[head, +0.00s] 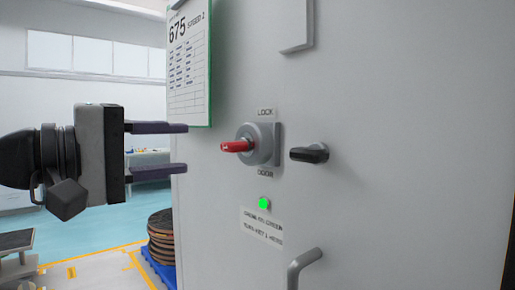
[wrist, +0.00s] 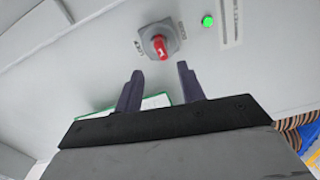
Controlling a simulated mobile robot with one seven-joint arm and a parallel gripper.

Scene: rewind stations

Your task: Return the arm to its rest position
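My gripper (head: 187,148) is at the left in the head view, with its two fingers pointing right toward a grey cabinet (head: 400,150). The fingers are apart with nothing between them. They end short of a red key (head: 236,146) in a grey lock switch (head: 262,144) marked LOCK above and DOOR below. In the wrist view the open fingers (wrist: 161,82) also show, with the red key (wrist: 159,46) beyond their tips. A gap shows between the fingertips and the key.
A black knob (head: 310,154) and a grey door handle (head: 303,266) stick out from the cabinet. A green light (head: 264,203) is lit below the lock. A green-edged clipboard (head: 189,65) hangs at the cabinet's edge. Stacked brown discs (head: 161,237) stand on a blue pallet behind.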

